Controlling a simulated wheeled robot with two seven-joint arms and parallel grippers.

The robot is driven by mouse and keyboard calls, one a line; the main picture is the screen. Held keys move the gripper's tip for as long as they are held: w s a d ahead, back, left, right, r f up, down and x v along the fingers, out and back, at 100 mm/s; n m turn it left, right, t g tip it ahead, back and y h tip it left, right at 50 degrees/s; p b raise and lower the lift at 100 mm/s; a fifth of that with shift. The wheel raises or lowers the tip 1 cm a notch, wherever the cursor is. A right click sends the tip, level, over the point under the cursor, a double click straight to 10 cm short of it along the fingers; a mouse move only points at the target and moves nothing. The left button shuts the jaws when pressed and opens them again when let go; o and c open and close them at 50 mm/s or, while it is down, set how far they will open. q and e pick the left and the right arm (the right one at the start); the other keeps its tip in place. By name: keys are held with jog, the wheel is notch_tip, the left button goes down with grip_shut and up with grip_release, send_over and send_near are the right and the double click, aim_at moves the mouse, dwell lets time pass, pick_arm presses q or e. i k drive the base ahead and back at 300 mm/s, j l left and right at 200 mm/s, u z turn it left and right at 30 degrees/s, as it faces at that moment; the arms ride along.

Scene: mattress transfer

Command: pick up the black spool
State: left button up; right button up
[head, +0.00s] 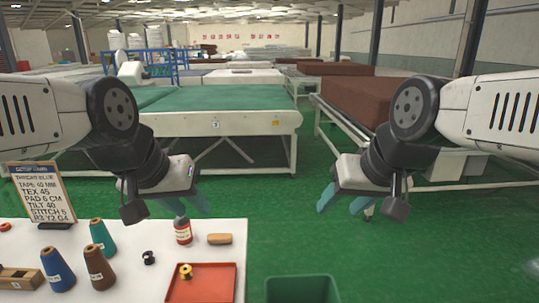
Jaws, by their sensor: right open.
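The black spool (149,257) is small and stands on the white table, between the brown thread cone and the red tray. My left gripper (190,204) is in the air above the back of the table, to the right of and beyond the spool. Its blue fingers appear spread apart, with nothing seen between them. My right gripper (341,205) is in the air over the green floor, right of the table. Its blue fingers are apart and empty. Neither gripper touches the spool.
The white table (125,235) also holds a blue cone (57,270), a brown cone (99,269), a teal cone (102,238), a red-labelled bottle (183,232), a tan block (220,239), a sign (43,195) and a red tray (215,284) with a yellow spool (186,271). A green bin (302,289) stands right.

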aim_at(147, 255)
jog(key=k+j, duration=0.15)
jog(key=k, duration=0.3)
jog(key=k+j, duration=0.2)
jog(key=k, duration=0.2)
jog(key=k+j, duration=0.15)
jog(key=k, duration=0.3)
jog(key=j+u, duration=0.1)
jog(key=u, duration=0.45)
jog(key=i+j, duration=0.25)
jog(key=i, duration=0.25)
jog(key=i+j, duration=0.25)
jog(key=i, duration=0.2)
jog(key=i+j, duration=0.25)
jog(key=i, duration=0.25)
